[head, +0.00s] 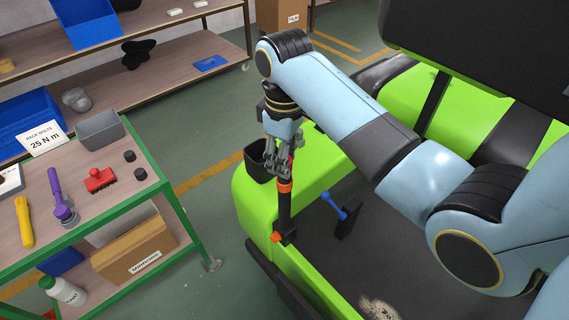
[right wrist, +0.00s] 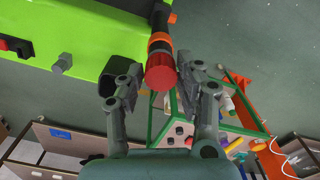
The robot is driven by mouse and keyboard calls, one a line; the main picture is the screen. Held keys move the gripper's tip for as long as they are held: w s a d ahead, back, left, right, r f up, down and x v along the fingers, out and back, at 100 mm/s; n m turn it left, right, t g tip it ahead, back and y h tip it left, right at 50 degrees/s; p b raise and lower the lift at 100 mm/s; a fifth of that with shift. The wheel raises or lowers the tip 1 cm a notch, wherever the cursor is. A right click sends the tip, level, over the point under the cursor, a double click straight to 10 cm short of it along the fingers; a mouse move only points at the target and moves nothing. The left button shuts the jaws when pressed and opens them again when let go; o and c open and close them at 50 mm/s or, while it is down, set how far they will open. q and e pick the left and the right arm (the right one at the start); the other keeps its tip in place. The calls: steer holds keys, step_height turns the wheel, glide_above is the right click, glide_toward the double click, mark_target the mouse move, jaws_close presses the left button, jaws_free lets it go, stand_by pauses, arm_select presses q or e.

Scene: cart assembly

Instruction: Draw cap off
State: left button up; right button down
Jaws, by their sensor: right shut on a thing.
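A black post (head: 284,210) with an orange band (head: 285,185) stands upright at the corner of the green cart (head: 258,208). In the right wrist view a red cap (right wrist: 161,78) shows at the post's near end, beside the orange band (right wrist: 159,42). My right gripper (head: 279,165) points down at the top of the post, its fingers shut on the red cap. It also shows in the right wrist view (right wrist: 161,76), one finger on each side of the cap. In the head view the fingers largely hide the cap. My left gripper is not in view.
A blue-handled lever (head: 335,206) stands on the cart's dark floor, right of the post. A dark cup (head: 257,165) is at the cart's edge beside my gripper. A green-framed bench (head: 130,197) with tools stands left, with clear floor between.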

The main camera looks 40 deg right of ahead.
steer(key=shift+r, duration=0.15)
steer(key=shift+r, duration=2.4)
